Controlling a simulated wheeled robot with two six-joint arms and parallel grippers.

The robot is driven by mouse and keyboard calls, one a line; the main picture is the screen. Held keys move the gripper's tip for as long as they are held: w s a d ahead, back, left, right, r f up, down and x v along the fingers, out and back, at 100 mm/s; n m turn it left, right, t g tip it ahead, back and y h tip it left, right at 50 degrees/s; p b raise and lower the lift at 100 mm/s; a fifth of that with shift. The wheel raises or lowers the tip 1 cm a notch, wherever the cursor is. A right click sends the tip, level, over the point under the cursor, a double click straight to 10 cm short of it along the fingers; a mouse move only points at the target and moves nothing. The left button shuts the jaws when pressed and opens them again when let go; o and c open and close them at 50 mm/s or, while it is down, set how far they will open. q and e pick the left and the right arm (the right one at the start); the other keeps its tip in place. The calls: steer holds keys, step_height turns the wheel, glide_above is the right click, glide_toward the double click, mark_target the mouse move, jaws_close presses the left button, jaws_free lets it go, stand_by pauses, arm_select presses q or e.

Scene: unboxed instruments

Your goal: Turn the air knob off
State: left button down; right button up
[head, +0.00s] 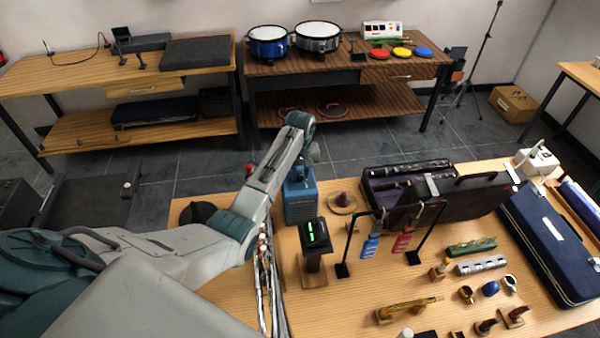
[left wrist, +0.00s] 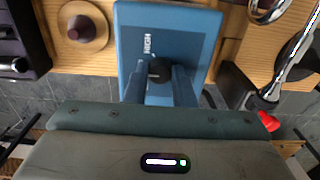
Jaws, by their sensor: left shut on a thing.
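A blue box (head: 300,200) stands on the wooden table in the head view, left of the middle. In the left wrist view the blue box (left wrist: 190,35) fills the upper middle, and the word HIGH is printed on its face. A round black knob (left wrist: 160,69) sits on this face beside the word. My left gripper (left wrist: 160,76) has its two blue-grey fingers on either side of the knob and is shut on it. In the head view my left arm reaches over the box, and the knob is hidden there. My right gripper is not in view.
A small black stand with a green display (head: 314,234) is right in front of the box. A round wooden stand (head: 342,203) is close on the right. A black rack with hanging tags (head: 371,246) and an open instrument case (head: 440,200) stand further right.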

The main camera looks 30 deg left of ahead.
mark_target(300, 175)
arm_select(q)
steer(key=shift+w+r, duration=0.15)
steer(key=shift+r, duration=0.05)
steer(key=c, duration=1.2)
jaws_free()
steer(key=shift+f, duration=0.1)
steer(key=shift+c, duration=0.2)
steer(key=shift+r, duration=0.25)
step_height(300, 175, up, 8)
steer(key=b, duration=0.3)
steer(key=shift+f, duration=0.25)
steer(key=shift+r+p, duration=0.3)
steer(key=shift+r, duration=1.15)
